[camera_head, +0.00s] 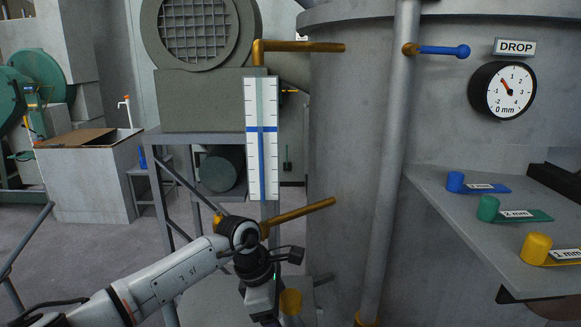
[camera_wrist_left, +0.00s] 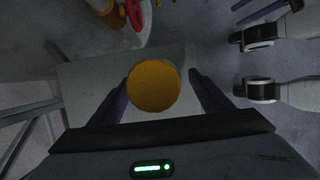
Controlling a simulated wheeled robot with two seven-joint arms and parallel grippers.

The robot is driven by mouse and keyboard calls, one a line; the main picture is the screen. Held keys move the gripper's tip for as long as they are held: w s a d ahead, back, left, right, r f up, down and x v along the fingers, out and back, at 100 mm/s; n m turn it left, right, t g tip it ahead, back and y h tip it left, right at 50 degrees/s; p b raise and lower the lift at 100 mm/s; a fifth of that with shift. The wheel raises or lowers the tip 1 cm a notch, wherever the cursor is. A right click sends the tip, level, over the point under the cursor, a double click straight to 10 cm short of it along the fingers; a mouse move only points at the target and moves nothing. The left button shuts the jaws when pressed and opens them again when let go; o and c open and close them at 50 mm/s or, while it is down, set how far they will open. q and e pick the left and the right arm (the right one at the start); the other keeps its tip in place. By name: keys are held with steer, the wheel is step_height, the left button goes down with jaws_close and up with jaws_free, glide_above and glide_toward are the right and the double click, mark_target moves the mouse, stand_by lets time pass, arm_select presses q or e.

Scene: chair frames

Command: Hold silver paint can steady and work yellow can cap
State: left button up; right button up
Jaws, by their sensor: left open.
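A round yellow cap (camera_wrist_left: 153,88) shows from above in the left wrist view, between the two dark fingers of my left gripper (camera_wrist_left: 158,84). The fingers are apart, one on each side of the cap. Contact cannot be told. In the head view the yellow cap (camera_head: 291,301) is near the bottom edge, just right of my left gripper (camera_head: 278,318), whose fingers are mostly cut off or hidden. I cannot make out a silver paint can; whatever is under the cap is hidden or cut off. My right gripper is not in view.
A large grey tank (camera_head: 345,150) with a vertical pipe (camera_head: 392,170) stands close on the right. A yellow lever (camera_head: 300,215) projects above my left wrist. A shelf (camera_head: 440,190) holds blue, green and yellow cylinders. A pale plate (camera_wrist_left: 85,75) lies below the cap.

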arm_select(q)
steer(key=v, duration=1.2)
